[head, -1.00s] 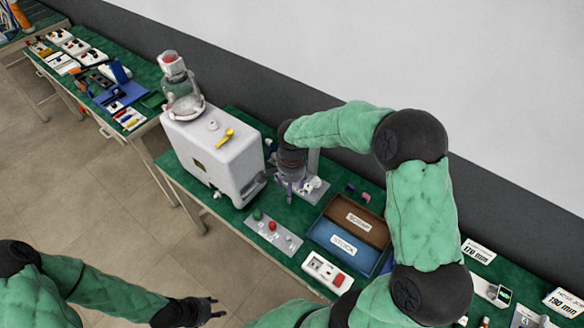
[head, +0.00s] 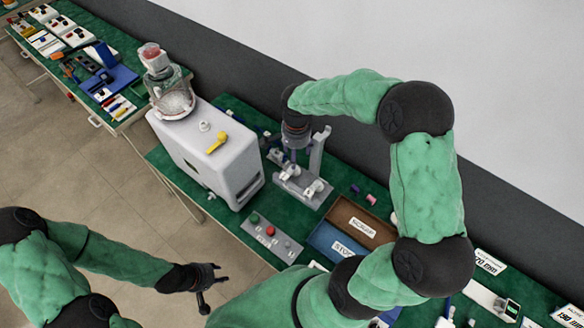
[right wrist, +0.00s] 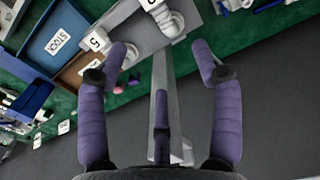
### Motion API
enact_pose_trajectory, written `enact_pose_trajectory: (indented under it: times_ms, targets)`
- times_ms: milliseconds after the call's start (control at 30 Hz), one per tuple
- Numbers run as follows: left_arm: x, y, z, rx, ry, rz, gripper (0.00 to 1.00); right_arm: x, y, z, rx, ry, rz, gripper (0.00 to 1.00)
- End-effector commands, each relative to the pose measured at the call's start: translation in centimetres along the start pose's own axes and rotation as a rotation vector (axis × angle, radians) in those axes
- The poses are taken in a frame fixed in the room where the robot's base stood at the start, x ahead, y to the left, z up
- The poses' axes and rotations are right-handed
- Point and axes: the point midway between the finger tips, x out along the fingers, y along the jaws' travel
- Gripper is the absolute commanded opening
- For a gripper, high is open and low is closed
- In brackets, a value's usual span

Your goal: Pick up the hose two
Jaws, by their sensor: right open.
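A grey stand (head: 302,187) with an upright post (head: 319,148) and white curved fittings stands on the green bench. In the right wrist view two white curved pieces, the nearer (right wrist: 131,56) and the farther (right wrist: 171,22), sit by numbered labels; I cannot tell for certain which is hose two. My right gripper (head: 291,160) is over the stand, pointing down. Its purple fingers (right wrist: 162,60) are spread, with the grey post between them in the right wrist view and nothing held. My left gripper (head: 212,288) is open and empty over the floor, away from the bench.
A white cabinet (head: 225,168) with a yellow item on top stands left of the stand. A brown scrap bin (head: 345,215) and a blue stock bin (head: 325,234) lie right of it. A button panel (head: 272,239) is in front. My right forearm hides part of the bench.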

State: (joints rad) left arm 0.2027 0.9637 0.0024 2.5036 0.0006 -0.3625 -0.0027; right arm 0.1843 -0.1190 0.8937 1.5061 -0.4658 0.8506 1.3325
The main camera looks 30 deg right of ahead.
Motion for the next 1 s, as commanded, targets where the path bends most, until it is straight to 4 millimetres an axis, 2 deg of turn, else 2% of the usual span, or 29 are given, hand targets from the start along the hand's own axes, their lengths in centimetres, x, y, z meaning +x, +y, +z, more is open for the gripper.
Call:
enact_pose_trajectory:
  times_ms: [33,133,467,800,1000]
  targets:
    - [0.1,-0.1,0.0,0.000,0.000,0.000,0.40,1.0,0.1,0.0,0.000,-0.002,0.003,0.66]
    - [0.3,-0.1,0.0,0.000,0.000,0.000,0.40,2.4,0.0,0.0,0.000,-0.002,0.002,0.66]
    - [0.4,-0.1,0.0,0.000,0.000,0.000,0.40,4.3,-0.2,0.1,0.000,0.000,0.000,0.66]
    - [0.7,-0.2,-0.1,0.000,0.000,0.000,0.40,8.6,-0.6,0.4,0.001,-0.002,0.001,0.66]
    - [0.7,-0.2,0.0,0.000,0.000,0.000,0.40,8.8,-0.7,0.3,0.001,-0.001,-0.001,0.66]
